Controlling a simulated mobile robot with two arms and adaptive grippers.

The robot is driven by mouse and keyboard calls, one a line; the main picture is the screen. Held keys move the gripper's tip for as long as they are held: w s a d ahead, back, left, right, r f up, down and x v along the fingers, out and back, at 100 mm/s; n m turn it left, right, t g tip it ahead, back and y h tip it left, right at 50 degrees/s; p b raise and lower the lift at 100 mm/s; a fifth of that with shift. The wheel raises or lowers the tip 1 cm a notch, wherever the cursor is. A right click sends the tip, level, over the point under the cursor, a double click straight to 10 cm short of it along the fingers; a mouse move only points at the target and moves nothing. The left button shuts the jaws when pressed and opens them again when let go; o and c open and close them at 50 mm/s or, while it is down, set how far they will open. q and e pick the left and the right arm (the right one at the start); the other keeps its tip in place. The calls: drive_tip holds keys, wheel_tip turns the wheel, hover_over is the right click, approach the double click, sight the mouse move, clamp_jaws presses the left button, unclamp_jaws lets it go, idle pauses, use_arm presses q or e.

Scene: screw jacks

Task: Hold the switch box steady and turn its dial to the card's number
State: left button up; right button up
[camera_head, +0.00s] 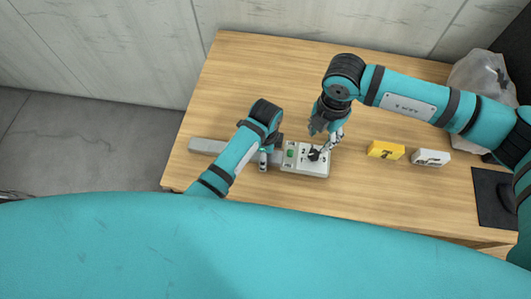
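The pale switch box (292,168) lies near the front of the wooden table, with a green spot at its left and a black dial (314,155) at its right. Dark figures, including a 2 and a 3, stand around the dial. My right gripper (324,149) comes down from above with its fingertips at the dial; whether they grip it is too small to tell. My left gripper (264,160) points down at the box's left end; its finger gap cannot be made out. A yellow block or card (386,150) with a dark mark, not clearly readable, lies to the right.
A white block (431,158) with dark marks lies right of the yellow one. A dark mat (494,198) and clear plastic bag (481,75) are at the right. The table's back left is clear.

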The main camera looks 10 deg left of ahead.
use_arm(q)
drive_tip(key=shift+f, duration=0.3)
